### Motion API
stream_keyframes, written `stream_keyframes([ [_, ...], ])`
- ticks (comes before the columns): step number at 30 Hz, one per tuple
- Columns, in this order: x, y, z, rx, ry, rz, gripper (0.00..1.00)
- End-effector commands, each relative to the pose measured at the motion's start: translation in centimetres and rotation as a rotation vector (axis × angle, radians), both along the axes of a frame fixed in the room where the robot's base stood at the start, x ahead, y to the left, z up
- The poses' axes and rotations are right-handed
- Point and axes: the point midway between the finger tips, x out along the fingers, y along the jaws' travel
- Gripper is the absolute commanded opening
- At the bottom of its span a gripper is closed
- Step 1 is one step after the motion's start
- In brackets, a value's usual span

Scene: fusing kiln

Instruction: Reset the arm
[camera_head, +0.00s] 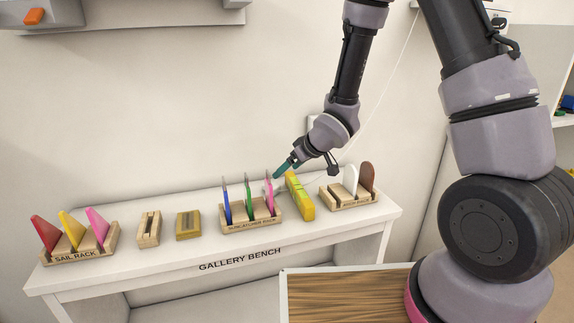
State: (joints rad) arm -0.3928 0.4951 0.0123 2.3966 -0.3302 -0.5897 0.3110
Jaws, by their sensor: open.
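My arm reaches down from the top of the picture to the gallery bench (185,261). My gripper (279,174) is small in view, with teal fingers pointing down and left. It is open, close to the top of the pink pane (269,192) in the suncatcher rack (251,227). I cannot tell whether the fingers touch the pane. A blue pane (227,201) and a green pane (249,202) stand upright in the same rack. A yellow block (300,196) stands just right of the rack, below my wrist.
The sail rack (80,257) holds red, yellow and pink sails at left. Two small wooden holders (149,229) (188,224) stand beside it. A rack (349,204) with a white and a brown piece stands at right. A wood-topped surface (345,296) is in front.

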Motion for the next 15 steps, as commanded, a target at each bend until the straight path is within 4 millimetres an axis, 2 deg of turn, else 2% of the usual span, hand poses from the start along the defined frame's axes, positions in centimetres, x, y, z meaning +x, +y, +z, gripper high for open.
stream_keyframes([
  [4,1.1,-2.3,3.1,-0.015,-0.014,-0.082,0.89],
  [8,1.8,-6.7,8.3,-0.032,-0.018,-0.237,0.89],
  [11,1.3,-10.4,12.6,-0.033,-0.005,-0.370,0.89],
  [15,-1.2,-15.1,17.8,-0.011,0.032,-0.543,0.89],
])
